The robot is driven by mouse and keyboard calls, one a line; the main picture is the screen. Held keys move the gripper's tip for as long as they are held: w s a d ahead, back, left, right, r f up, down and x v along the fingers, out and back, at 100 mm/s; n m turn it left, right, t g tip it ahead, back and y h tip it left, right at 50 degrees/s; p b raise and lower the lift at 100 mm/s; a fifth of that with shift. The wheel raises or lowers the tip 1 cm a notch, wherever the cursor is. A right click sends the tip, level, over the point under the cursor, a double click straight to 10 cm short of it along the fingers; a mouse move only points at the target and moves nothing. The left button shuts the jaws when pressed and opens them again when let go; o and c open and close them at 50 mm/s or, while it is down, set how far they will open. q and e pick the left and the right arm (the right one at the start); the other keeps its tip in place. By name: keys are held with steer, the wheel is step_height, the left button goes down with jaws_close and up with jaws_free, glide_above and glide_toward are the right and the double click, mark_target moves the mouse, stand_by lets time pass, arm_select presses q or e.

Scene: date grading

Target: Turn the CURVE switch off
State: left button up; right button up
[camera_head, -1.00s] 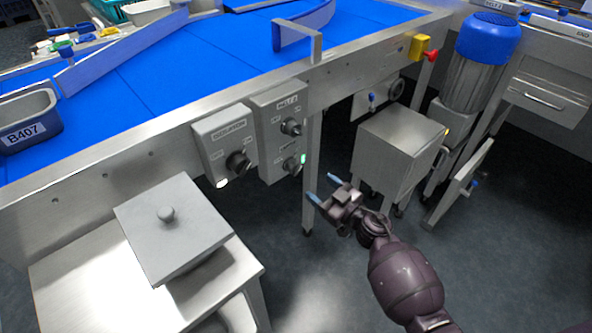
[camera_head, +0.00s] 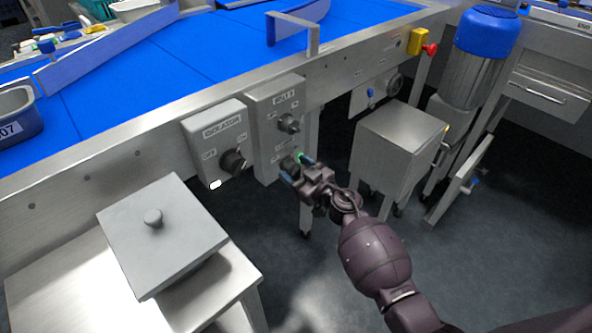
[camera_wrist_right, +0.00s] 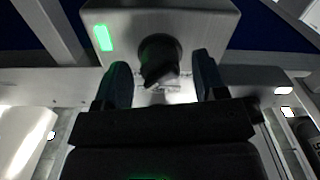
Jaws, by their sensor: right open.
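The CURVE switch is the lower black knob (camera_head: 288,161) on the grey two-switch box (camera_head: 262,150) at the conveyor's front. Its label is too small to read surely. A green lamp (camera_head: 301,155) is lit beside it. My right gripper (camera_head: 298,167) is open in front of this knob and partly hides it. In the right wrist view the knob (camera_wrist_right: 158,58) sits between and beyond the two fingertips (camera_wrist_right: 161,78), with the lit green lamp (camera_wrist_right: 103,38) to its left. I cannot tell whether a finger touches the knob. My left gripper is not in view.
The upper BELT knob (camera_head: 288,124) is just above. The ISOLATOR box (camera_head: 217,135) with its black knob (camera_head: 233,162) and a lit white lamp (camera_head: 215,184) is to the left. A steel cabinet (camera_head: 398,143) stands right, a lidded bin (camera_head: 160,240) at lower left.

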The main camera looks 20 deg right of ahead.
steer(key=c, duration=0.9)
